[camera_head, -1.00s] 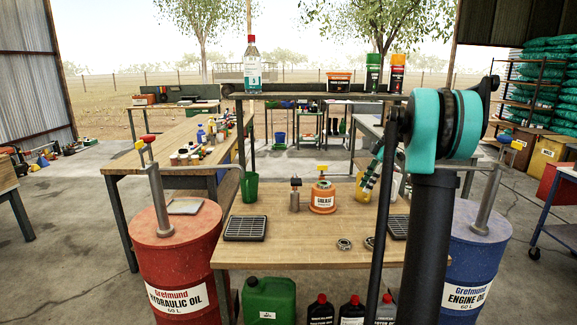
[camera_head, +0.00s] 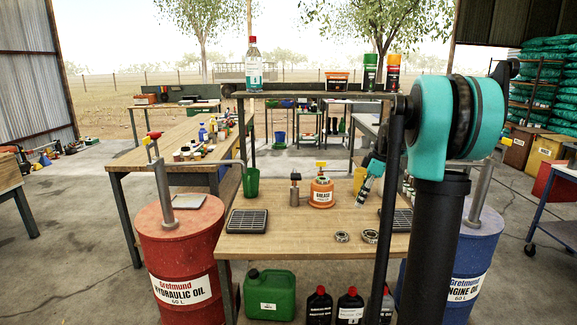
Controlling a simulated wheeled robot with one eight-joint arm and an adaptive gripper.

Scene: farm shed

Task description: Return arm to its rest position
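My arm fills the right of the head view, with its dark upright link and large teal joint in front. My gripper (camera_head: 366,188) shows small beyond the thin dark link, over the right part of the wooden workbench (camera_head: 285,245). It points down and to the left. Part of it is hidden behind my arm, and its fingers are too small to tell open from shut. I make out nothing held in it.
An orange grease tin (camera_head: 322,193), a green cup (camera_head: 250,184), a black tray (camera_head: 247,221) and bearings (camera_head: 370,236) are on the bench. A red drum (camera_head: 180,260) and a blue drum (camera_head: 468,275) flank it. A shelf (camera_head: 300,94) with bottles spans its back.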

